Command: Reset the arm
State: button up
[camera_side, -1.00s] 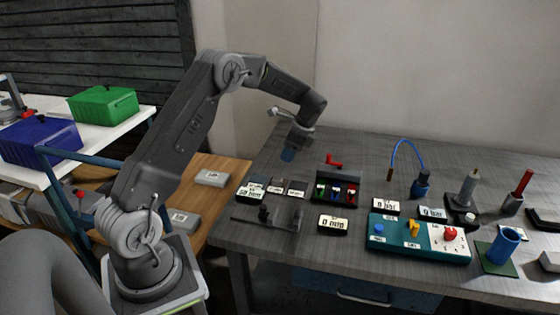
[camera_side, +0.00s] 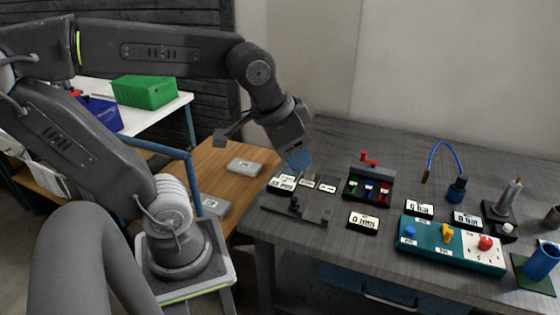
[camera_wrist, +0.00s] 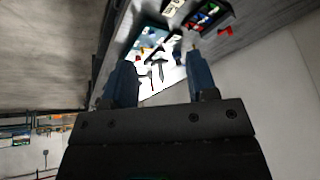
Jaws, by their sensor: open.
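My gripper (camera_side: 297,160) is above the left end of the grey bench (camera_side: 345,135) in the side view, pointing down, with its blue fingers over the small labelled blocks. In the wrist view, the two blue fingers of my gripper (camera_wrist: 162,72) stand well apart, and I see nothing held between them. My arm reaches across the upper left of the side view, with its elbow bent and the wrist hanging down. The exact height of the fingertips above the bench is hard to tell.
Below my gripper lie small labelled blocks (camera_side: 308,183) and a dark caliper-like tool (camera_side: 300,208). To the right are a black rack (camera_side: 369,186), a display (camera_side: 363,221) and a teal panel (camera_side: 452,245). Green (camera_side: 145,92) and blue (camera_side: 103,112) bins stand left, behind my arm.

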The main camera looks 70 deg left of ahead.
jog(key=shift+s+d+f+n+t+h, duration=0.15)
jog(key=shift+s+d+f+n+t, duration=0.2)
jog(key=shift+s, duration=0.45)
jog(key=shift+s+d+f+n+t+h, duration=0.15)
jog(key=shift+s+d, duration=0.25)
jog(key=shift+s, duration=0.4)
